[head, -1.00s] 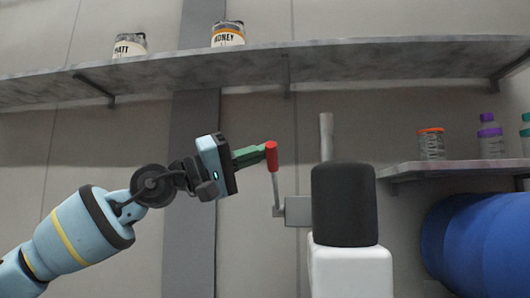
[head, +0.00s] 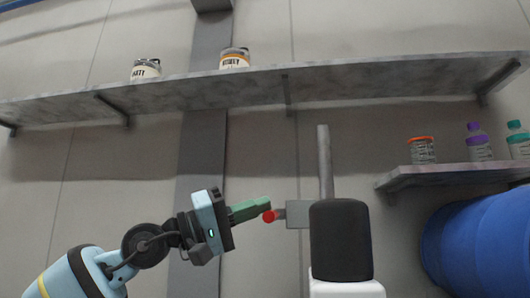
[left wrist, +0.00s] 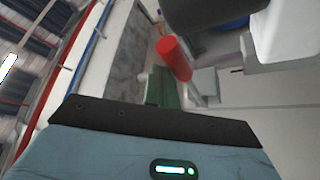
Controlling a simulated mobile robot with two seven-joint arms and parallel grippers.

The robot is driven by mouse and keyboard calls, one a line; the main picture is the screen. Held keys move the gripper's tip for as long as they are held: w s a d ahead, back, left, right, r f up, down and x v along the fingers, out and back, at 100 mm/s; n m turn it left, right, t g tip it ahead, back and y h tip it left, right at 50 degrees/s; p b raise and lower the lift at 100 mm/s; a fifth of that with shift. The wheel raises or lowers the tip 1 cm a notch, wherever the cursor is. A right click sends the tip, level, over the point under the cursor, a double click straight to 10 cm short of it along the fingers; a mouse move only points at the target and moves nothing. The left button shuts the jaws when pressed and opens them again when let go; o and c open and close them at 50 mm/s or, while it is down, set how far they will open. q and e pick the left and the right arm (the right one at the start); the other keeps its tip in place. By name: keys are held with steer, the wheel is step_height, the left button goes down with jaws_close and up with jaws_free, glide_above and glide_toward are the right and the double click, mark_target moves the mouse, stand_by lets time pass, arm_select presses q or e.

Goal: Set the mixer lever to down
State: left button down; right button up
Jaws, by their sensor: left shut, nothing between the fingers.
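The mixer lever has a red handle (head: 268,216), seen nearly end-on in the head view beside the grey block (head: 298,214) on the mixer's left side. The lever points roughly toward the camera; its rod is mostly hidden. The mixer has a black head (head: 340,240) on a white body (head: 346,288). My left gripper (head: 265,203) is shut and empty, its green fingertips just above and beside the red handle. In the left wrist view the red handle (left wrist: 174,58) lies just past the green fingers (left wrist: 164,88); whether they touch is unclear.
A long shelf (head: 200,93) with two labelled jars runs above. A lower shelf (head: 450,174) at right holds an orange-lidded jar (head: 422,150) and bottles. The space left of the lever is clear apart from my arm.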

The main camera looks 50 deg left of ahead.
arm_select(q)
steer(key=shift+f, duration=0.35)
arm_select(e)
steer(key=shift+w+f, duration=0.1)
steer(key=shift+w, duration=0.15)
steer(key=shift+s+a+f, duration=0.1)
steer(key=shift+s, duration=0.2)
